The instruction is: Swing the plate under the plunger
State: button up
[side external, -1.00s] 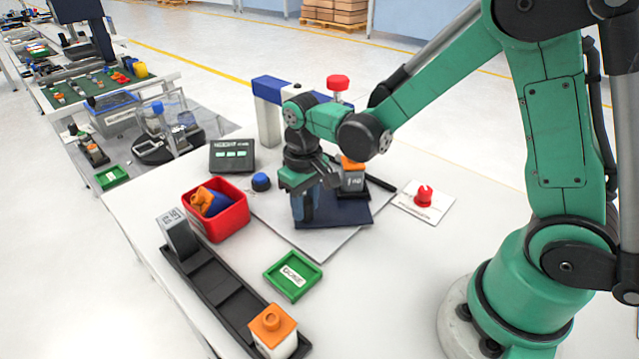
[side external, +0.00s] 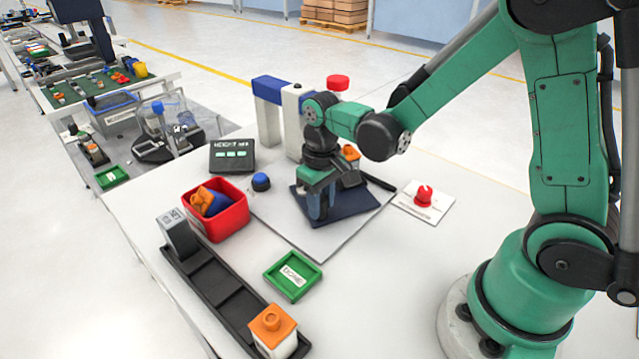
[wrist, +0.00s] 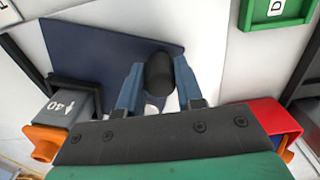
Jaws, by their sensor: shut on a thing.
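The dark navy plate (side external: 352,207) lies on a white board and is turned at an angle. In the wrist view the plate (wrist: 90,50) fills the upper left. My gripper (side external: 318,210) is low over the plate's left part. Its blue fingers are shut on a dark rounded knob (wrist: 160,74) at the plate's edge.
A blue beam on white posts (side external: 268,120) stands behind. A display box (side external: 232,157), a blue button (side external: 261,182) and a red bin (side external: 222,222) are left. A green tray (side external: 293,276) and black rack (side external: 222,293) are in front. A red knob (side external: 424,195) is right.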

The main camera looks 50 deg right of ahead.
aim_at(337, 209)
jog(key=shift+s+d, duration=0.2)
jog(key=shift+d, duration=0.35)
jog(key=shift+s+d, duration=0.1)
jog(key=shift+d, duration=0.85)
jog(key=shift+o, duration=0.2)
jog(key=shift+d, duration=0.2)
jog(key=o, duration=0.6)
jog(key=shift+d, duration=0.1)
jog(key=shift+r, duration=3.75)
